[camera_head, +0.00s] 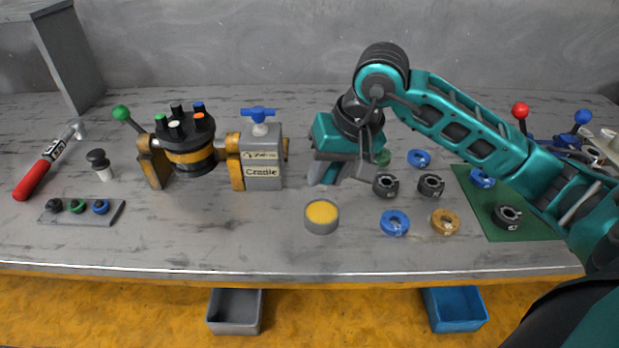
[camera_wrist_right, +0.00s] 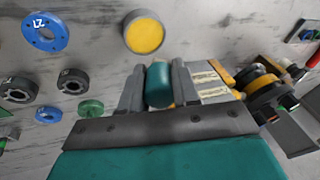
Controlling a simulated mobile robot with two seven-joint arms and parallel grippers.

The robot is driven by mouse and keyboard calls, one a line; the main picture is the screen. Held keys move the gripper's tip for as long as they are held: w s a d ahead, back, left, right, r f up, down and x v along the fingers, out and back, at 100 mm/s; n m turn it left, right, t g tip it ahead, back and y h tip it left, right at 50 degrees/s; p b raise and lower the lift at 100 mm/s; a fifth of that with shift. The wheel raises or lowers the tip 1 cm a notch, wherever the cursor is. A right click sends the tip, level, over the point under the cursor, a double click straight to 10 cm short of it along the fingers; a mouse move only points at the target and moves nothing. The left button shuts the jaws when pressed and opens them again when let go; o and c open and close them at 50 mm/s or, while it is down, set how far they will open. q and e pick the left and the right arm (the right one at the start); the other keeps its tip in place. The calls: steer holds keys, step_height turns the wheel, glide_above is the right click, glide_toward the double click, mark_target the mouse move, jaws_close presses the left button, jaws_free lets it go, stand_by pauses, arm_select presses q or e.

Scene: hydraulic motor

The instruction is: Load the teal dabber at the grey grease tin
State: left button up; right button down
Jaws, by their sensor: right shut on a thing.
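The grey grease tin (camera_head: 322,228) stands on the bench in front of my right gripper, with yellow grease (camera_head: 321,211) filling its open top. It also shows in the right wrist view (camera_wrist_right: 144,36), beyond the fingertips. My right gripper (camera_head: 337,180) is above the bench, right of the cradle, and apart from the tin. In the right wrist view it is shut on the teal dabber (camera_wrist_right: 158,86), whose rounded teal body shows between the fingers. The dabber's lower end is hidden there, and I cannot make it out in the head view. My left gripper is not in view.
The cradle (camera_head: 262,171) with the motor (camera_head: 191,155) stands left of the gripper. Blue (camera_head: 394,223), tan (camera_head: 445,222) and black rings lie right of the tin, near a green mat (camera_head: 524,228).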

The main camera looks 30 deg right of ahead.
mark_target(321, 212)
steer(key=shift+d+f, duration=0.1)
steer(key=shift+f+b, duration=0.4)
steer(key=shift+f, duration=0.2)
step_height(321, 212, down, 3)
steer(key=shift+r+b, duration=0.15)
steer(key=shift+b, duration=0.6)
steer(key=shift+f+b, duration=0.4)
steer(key=shift+f, duration=0.45)
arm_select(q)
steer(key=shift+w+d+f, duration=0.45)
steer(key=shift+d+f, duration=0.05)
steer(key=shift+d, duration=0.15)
arm_select(e)
steer(key=shift+f, duration=0.15)
arm_select(q)
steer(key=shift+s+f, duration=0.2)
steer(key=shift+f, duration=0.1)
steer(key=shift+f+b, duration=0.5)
steer(key=shift+b, duration=0.15)
arm_select(e)
steer(key=shift+f, duration=0.5)
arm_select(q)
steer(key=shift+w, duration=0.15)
